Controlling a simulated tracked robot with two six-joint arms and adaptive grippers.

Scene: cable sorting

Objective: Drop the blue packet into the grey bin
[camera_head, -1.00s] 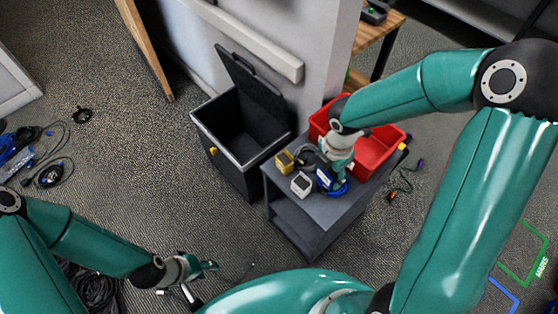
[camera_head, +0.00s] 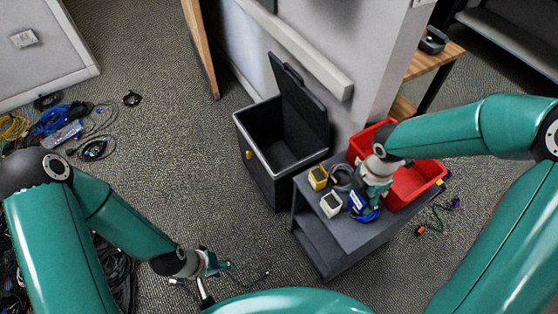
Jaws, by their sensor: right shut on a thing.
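The grey bin (camera_head: 247,133) is a dark, open-topped box with a light rim and a raised lid, standing left of the cart. My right gripper (camera_head: 369,196) points down over the cart top and is shut on a blue thing with a white patch, apparently the blue packet (camera_head: 359,205). The fingers hide part of it, and I cannot tell whether it touches the cart. My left gripper (camera_head: 221,266) is low in front of the bin, over the floor. Its finger gap is unclear.
The grey cart (camera_head: 318,228) carries a yellow box (camera_head: 318,177), a white box (camera_head: 331,204), a grey coil and a red tray (camera_head: 433,177). A wall stands behind the bin. Cables (camera_head: 95,148) lie on the floor at left; a small cable lies right of the cart.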

